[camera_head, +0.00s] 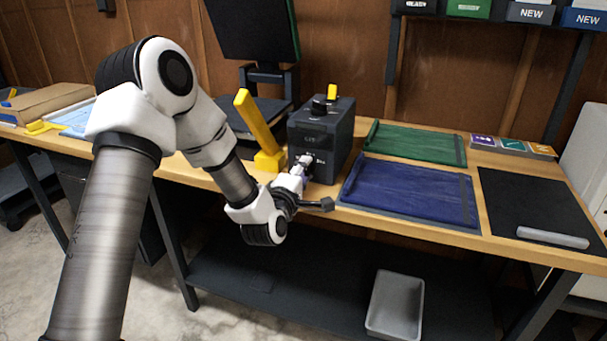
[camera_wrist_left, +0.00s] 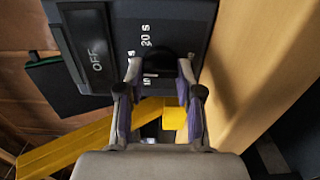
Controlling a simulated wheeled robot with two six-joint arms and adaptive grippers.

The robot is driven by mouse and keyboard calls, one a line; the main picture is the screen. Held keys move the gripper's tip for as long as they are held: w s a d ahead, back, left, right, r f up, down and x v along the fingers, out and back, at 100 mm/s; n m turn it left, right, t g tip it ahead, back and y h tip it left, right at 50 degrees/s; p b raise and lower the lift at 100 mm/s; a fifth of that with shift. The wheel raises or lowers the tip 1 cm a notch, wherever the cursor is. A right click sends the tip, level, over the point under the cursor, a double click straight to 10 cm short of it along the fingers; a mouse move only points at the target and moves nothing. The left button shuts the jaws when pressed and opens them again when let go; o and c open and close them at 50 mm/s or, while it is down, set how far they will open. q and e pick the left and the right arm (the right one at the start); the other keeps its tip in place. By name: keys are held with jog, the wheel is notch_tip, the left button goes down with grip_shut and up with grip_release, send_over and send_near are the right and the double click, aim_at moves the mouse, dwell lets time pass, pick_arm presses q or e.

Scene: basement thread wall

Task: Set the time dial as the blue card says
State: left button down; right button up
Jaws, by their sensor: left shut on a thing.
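The dark timer box (camera_head: 322,135) stands on the bench with a small unreadable display on its front. My left gripper (camera_head: 302,166) is at the lower front of this box. In the left wrist view, its fingers (camera_wrist_left: 160,72) are shut on the black time dial (camera_wrist_left: 160,60), one on each side. White marks around the dial include "20 s"; others are partly covered. The display (camera_wrist_left: 96,57) reads OFF. The dial's pointer direction is hidden. A light blue sheet (camera_head: 76,117), perhaps the blue card, lies at the far left, its writing unreadable. My right gripper is not in view.
A yellow upright lever (camera_head: 258,130) stands just left of the box. Right of it lie a green mat (camera_head: 415,142), a blue mat (camera_head: 410,192) and a black mat (camera_head: 535,208) with a grey bar. A grey bin (camera_head: 395,305) sits on the lower shelf.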

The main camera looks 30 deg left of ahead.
pick_arm(q)
jog(key=shift+r, duration=0.1)
jog(key=c, duration=0.8)
grip_release()
jog(key=shift+o, duration=0.2)
jog(key=shift+d, duration=0.1)
jog(key=v, duration=0.7)
jog(key=shift+s, duration=0.2)
